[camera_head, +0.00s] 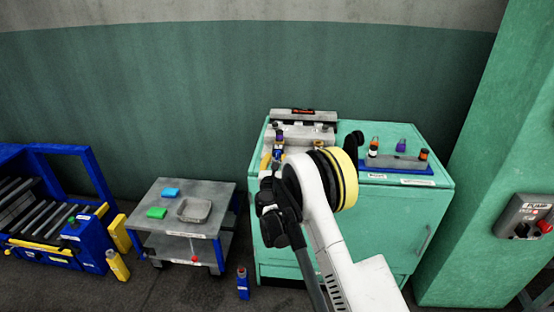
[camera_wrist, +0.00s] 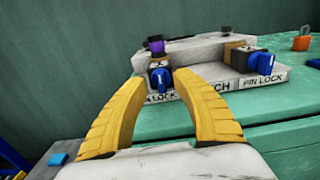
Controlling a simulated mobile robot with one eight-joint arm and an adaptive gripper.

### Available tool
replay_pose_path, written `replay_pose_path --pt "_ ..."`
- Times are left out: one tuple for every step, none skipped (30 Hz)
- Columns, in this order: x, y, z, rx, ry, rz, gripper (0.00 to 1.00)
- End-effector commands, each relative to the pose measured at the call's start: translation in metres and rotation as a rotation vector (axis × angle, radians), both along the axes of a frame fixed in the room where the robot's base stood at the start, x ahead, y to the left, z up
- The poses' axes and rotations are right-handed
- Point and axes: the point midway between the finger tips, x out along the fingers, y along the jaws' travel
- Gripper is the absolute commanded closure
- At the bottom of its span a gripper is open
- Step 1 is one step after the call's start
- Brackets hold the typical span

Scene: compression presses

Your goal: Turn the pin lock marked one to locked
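In the wrist view, a left blue knob (camera_wrist: 160,78) with a white mark sits low on the grey press fixture (camera_wrist: 205,52), above a partly hidden label ending in "LOCK". A second blue knob (camera_wrist: 262,63) sticks out at the right above a "PIN LOCK" label. I cannot surely read a number on either knob. My gripper (camera_wrist: 158,86) is open, its yellow fingers on either side of the left knob in the picture. No contact shows. In the head view, my arm hides most of the gripper and the fixture's front.
The fixture stands on a green cabinet (camera_head: 403,205). To its right is a blue-based grey block (camera_head: 398,163) with several coloured pieces. A grey trolley (camera_head: 210,222) stands left, with a blue roller conveyor (camera_head: 70,232) beyond. A pump switch box (camera_head: 525,218) is on the right column.

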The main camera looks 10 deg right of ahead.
Motion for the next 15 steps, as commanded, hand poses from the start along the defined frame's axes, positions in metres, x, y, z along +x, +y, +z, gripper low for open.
replay_pose_path --pt "0.008 -0.003 -0.003 0.0 0.0 -0.001 0.68" --pt "0.012 -0.004 -0.002 0.001 0.0 -0.001 0.68" --pt "0.016 -0.005 -0.002 0.001 0.0 -0.001 0.68" --pt "0.019 -0.006 -0.002 0.001 0.0 -0.001 0.68" --pt "0.022 -0.007 -0.001 0.001 0.0 0.0 0.68" --pt "0.024 -0.008 -0.001 0.001 0.0 0.0 0.68" --pt "0.025 -0.009 -0.001 0.001 0.0 0.0 0.68" --pt "0.026 -0.009 0.0 0.001 0.0 0.0 0.68" --pt "0.027 -0.009 0.0 0.001 0.0 0.0 0.68" --pt "0.028 -0.009 0.0 0.001 0.0 0.0 0.68" --pt "0.028 -0.009 0.0 0.001 0.0 0.0 0.68" --pt "0.028 -0.009 0.001 0.001 0.0 0.0 0.68" --pt "0.028 -0.009 0.001 0.001 0.0 0.0 0.68" --pt "0.028 -0.009 0.001 0.001 0.0 0.0 0.68" --pt "0.028 -0.009 0.001 0.001 0.0 0.0 0.68"
